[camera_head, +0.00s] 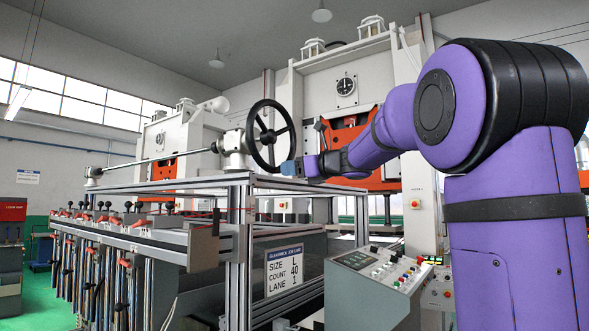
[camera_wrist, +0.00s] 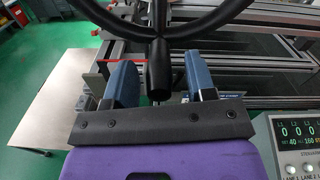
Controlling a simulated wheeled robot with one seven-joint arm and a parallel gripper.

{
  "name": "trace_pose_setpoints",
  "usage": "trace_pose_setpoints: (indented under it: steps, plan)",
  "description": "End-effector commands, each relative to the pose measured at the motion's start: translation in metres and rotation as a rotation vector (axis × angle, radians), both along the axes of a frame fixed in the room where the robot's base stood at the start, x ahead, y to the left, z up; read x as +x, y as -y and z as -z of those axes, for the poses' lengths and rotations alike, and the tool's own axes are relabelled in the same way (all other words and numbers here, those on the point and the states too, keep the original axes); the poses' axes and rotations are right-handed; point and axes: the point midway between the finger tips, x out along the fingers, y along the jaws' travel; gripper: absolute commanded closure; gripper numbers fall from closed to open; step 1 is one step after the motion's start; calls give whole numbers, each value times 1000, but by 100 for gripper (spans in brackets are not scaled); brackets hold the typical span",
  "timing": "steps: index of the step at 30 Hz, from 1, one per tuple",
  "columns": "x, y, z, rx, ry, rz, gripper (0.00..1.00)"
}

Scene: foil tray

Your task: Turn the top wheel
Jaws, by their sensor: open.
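The top wheel is a black spoked handwheel (camera_head: 252,128) on a white gearbox (camera_head: 232,143) above the metal frame. In the wrist view part of the black wheel (camera_wrist: 128,29) crosses the top edge. A short dark cylindrical piece (camera_wrist: 160,82) shows below it, between my fingers. My gripper (camera_wrist: 161,68) has two blue fingers, open and apart, with a visible gap on each side of that piece. In the head view my gripper (camera_head: 291,168) is at the wheel's lower right. Whether the fingers touch the wheel cannot be told; most of the wheel is outside the wrist view.
A long rod (camera_head: 165,156) runs left from the gearbox. Metal frame rails (camera_head: 215,181) lie below the wheel. A control panel with buttons (camera_head: 375,268) stands at lower right. A size sign (camera_head: 283,272) hangs on the frame. Large white presses stand behind.

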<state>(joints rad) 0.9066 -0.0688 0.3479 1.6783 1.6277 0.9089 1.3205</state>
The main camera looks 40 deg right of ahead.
Motion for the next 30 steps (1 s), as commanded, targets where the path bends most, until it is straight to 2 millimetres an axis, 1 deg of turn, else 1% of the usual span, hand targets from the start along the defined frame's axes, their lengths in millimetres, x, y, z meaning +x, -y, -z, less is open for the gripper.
trace_pose_setpoints:
  steps: [4, 5, 6, 8, 9, 11, 22, 26, 30]
  plan:
    - [0, 0, 0, 0, 0, 0, 49]
    - [0, 0, 0, 0, 0, 0, 54]
    - [0, 0, 0, 0, 0, 0, 63]
    - [0, 0, 0, 0, 0, -1, 77]
    - [0, 0, 0, 0, 0, -1, 86]
    - [0, 0, 0, 0, 0, -1, 100]
    - [1, 3, 0, -33, 12, -1, 100]
    - [3, 8, -1, -88, 33, -2, 100]
    - [7, 17, -2, -181, 66, -3, 100]
